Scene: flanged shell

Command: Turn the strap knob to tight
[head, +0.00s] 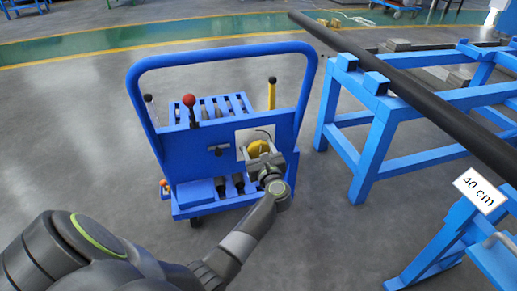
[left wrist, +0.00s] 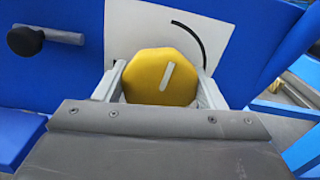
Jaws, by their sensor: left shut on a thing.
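The strap knob (head: 258,148) is yellow and sits on a white plate (head: 243,137) on the front of a blue cart. In the left wrist view the yellow knob (left wrist: 160,78) is roughly octagonal, with a pale pointer bar tilted up to the right. A black curved arc mark (left wrist: 192,38) is on the white plate above and right of it. My left gripper (head: 262,160) is at the knob; its fingers (left wrist: 160,88) are shut on the knob's two sides. The knob's lower edge is hidden behind the gripper body. My right gripper is not in view.
The blue cart (head: 190,150) has a tall hoop handle, a red-ball lever (head: 189,101) and a yellow post (head: 272,93). A black-capped peg (left wrist: 30,40) juts out left of the knob. Blue stands with a long dark bar (head: 410,90) are to the right.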

